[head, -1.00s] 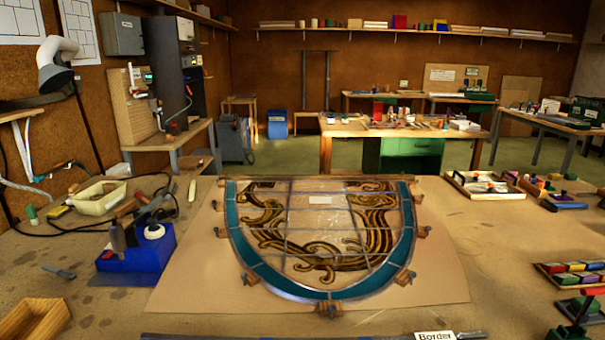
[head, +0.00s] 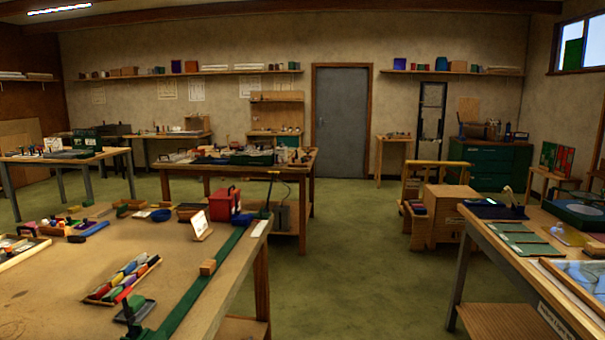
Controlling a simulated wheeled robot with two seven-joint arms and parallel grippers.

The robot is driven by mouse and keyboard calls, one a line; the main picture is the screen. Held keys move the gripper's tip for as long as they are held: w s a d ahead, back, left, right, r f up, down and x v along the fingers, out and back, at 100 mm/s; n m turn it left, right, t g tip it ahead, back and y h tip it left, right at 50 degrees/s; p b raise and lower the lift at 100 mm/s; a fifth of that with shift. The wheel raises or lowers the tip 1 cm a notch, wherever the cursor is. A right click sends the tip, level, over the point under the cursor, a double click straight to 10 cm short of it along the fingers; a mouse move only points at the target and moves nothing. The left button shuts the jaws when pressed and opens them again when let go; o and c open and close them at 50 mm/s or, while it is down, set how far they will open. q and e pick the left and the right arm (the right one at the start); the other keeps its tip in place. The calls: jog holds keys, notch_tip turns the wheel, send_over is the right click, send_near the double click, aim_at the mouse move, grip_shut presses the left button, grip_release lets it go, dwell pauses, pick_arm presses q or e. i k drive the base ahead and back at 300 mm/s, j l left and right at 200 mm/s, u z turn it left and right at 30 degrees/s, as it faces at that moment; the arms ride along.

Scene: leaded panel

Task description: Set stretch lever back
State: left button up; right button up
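A long green bar (head: 215,285) runs along the right edge of the near workbench. A small wooden block (head: 208,267) sits on it. A dark upright piece (head: 265,212) stands at its far end; it may be the stretch lever, but it is too small to tell how it is set. A small green device with a dark upright part (head: 133,309) lies on the bench left of the bar's near end. Neither of my grippers is in view.
A wooden cart (head: 440,215) stands farther back.

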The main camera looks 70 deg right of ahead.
aim_at(274, 173)
jog(key=l+z, duration=0.4)
jog(key=l, duration=0.2)
jog(key=i+l+z, duration=0.2)
jog(key=l+z, duration=0.2)
jog(key=l, duration=0.15)
